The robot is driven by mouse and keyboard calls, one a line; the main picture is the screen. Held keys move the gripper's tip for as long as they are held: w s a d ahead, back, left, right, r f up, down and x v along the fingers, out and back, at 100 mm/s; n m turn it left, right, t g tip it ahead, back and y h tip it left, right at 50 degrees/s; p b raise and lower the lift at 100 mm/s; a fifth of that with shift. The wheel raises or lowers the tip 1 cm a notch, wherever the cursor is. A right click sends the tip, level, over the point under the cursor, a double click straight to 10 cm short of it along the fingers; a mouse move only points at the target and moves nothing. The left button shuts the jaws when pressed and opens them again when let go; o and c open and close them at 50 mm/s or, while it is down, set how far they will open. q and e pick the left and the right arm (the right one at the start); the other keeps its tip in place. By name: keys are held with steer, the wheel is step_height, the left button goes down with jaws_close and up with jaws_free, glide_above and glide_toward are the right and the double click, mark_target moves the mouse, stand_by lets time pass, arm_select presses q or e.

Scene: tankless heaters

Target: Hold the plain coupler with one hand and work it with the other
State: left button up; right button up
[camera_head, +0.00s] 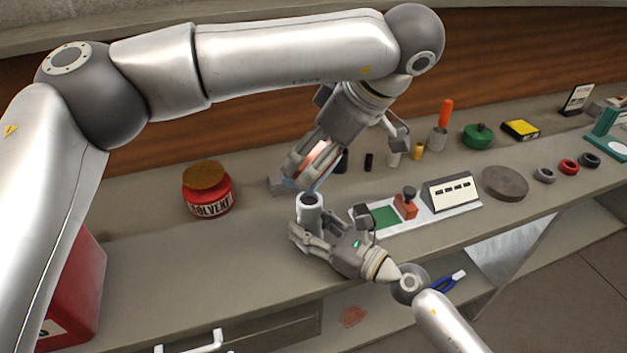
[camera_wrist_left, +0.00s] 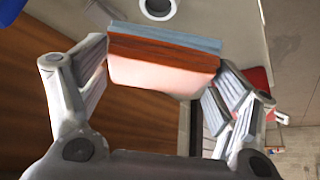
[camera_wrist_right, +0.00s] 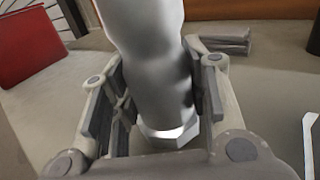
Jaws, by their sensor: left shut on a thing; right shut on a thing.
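The plain coupler (camera_head: 311,203) looks like a grey metal cylinder with a dark round opening on top. My right gripper (camera_head: 306,234) is shut around its lower part and holds it roughly upright. The right wrist view shows the coupler's body (camera_wrist_right: 155,70) between the fingers. My left gripper (camera_head: 310,172) is shut on a block-like tool (camera_wrist_left: 165,65) with pinkish, reddish-brown and blue-grey layers. It is just above the coupler. The left wrist view shows the coupler's open end (camera_wrist_left: 158,8) beyond the tool, with a gap between them. I cannot tell whether the coupler touches the counter.
A red solvent tin (camera_head: 207,189) stands left on the counter.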

steer(key=o, duration=1.2)
steer(key=shift+o, duration=0.2)
steer(key=v, duration=1.2)
steer(key=shift+s, duration=0.1)
